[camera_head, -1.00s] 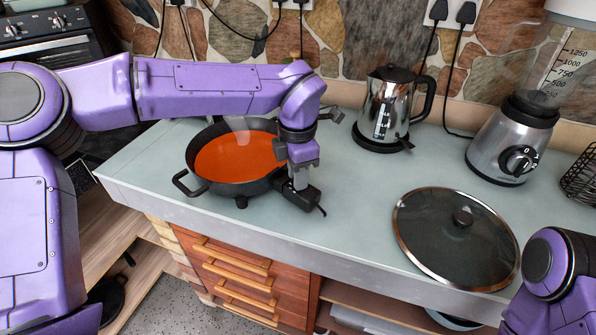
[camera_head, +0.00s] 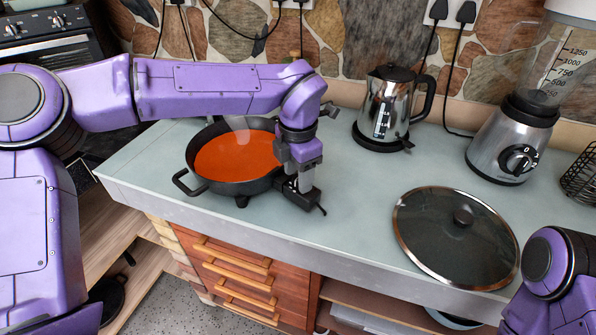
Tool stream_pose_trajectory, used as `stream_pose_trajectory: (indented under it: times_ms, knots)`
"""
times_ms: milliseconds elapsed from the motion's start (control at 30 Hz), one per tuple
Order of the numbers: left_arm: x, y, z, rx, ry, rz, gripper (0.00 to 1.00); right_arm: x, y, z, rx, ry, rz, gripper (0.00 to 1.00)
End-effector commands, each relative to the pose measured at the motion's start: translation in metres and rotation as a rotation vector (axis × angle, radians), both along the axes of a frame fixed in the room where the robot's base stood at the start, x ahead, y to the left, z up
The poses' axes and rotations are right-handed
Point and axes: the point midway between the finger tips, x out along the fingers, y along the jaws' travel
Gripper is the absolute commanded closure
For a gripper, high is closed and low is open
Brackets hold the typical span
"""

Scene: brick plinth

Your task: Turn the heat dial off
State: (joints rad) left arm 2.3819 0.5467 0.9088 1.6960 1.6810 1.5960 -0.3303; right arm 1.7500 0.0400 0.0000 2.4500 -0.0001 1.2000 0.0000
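An electric pan (camera_head: 182,182) with orange-red contents stands on the left part of the counter. A black control box (camera_head: 312,200) with a short cable sits at its right front edge. The heat dial is hidden by my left gripper, so its setting cannot be read. My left gripper (camera_head: 303,185) points down onto the control box, its fingertips at or touching the box top. The finger gap is too small and covered to tell whether it is open or shut. My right gripper is outside the view; only part of that arm shows at the lower right.
A glass lid (camera_head: 440,235) lies on the counter at the right front. A steel kettle (camera_head: 378,112) and a blender (camera_head: 505,150) stand towards the back wall. The counter (camera_head: 345,195) between pan and lid is clear.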

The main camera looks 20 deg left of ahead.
Motion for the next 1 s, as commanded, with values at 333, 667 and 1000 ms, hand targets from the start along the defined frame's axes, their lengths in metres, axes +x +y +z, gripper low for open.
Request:
stream_pose_trajectory:
  times_ms: [333,667,1000]
  knots:
    - [0.0,0.0,0.007,0.0,-0.001,0.0,0.48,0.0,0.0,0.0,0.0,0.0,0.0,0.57]
    - [-0.005,-0.002,0.079,0.0,-0.004,0.001,0.48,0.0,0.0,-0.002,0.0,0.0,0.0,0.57]
    - [-0.008,-0.003,0.106,0.0,0.0,-0.001,0.48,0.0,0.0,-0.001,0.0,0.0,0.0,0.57]
